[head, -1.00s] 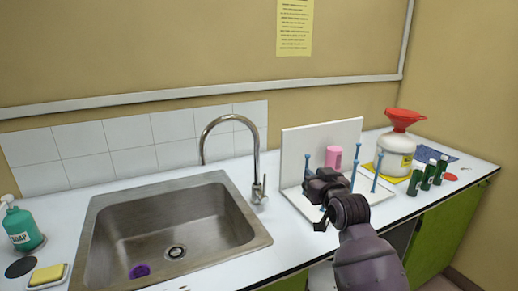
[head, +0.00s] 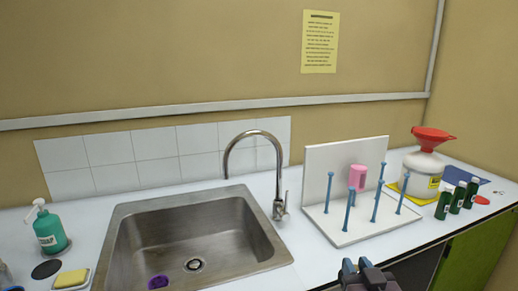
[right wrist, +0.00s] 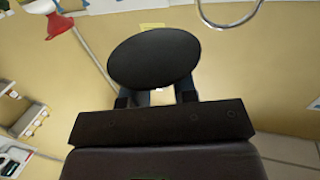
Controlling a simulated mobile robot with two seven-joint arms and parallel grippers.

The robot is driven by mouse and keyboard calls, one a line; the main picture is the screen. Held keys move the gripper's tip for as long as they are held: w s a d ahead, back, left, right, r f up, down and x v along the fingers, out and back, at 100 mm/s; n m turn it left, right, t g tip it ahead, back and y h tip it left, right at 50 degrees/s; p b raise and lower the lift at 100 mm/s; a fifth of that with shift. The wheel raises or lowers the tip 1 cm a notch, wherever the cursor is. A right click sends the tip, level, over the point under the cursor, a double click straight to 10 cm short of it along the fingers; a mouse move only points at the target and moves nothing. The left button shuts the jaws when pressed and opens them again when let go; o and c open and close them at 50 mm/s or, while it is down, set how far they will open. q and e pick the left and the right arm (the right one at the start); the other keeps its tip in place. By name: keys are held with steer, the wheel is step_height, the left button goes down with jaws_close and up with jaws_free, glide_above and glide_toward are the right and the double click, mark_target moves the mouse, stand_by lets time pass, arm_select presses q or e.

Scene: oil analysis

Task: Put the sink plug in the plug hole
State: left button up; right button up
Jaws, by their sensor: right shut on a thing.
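The steel sink (head: 245,245) has a round plug hole (head: 194,265) in its floor. My right gripper (head: 357,266) is at the bottom edge of the head view, right of the sink and in front of the peg rack. In the right wrist view my right gripper (right wrist: 154,97) is shut on a round black disc, which looks like the sink plug (right wrist: 153,57). The plug is away from the hole; I cannot make it out in the head view. Another flat dark disc (head: 47,269) lies on the counter by the soap. My left gripper is not in view.
The tap (head: 278,180) arches behind the sink. A rack with blue pegs (head: 349,212) stands right of it. A soap bottle (head: 50,231) and a yellow sponge (head: 71,278) are at left.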

steer(key=s+d+f, duration=0.1)
steer(key=s+f, duration=0.2)
steer(key=f, duration=0.3)
steer(key=shift+s+h, duration=0.3)
steer(key=shift+s, duration=0.05)
steer(key=shift+a, duration=0.1)
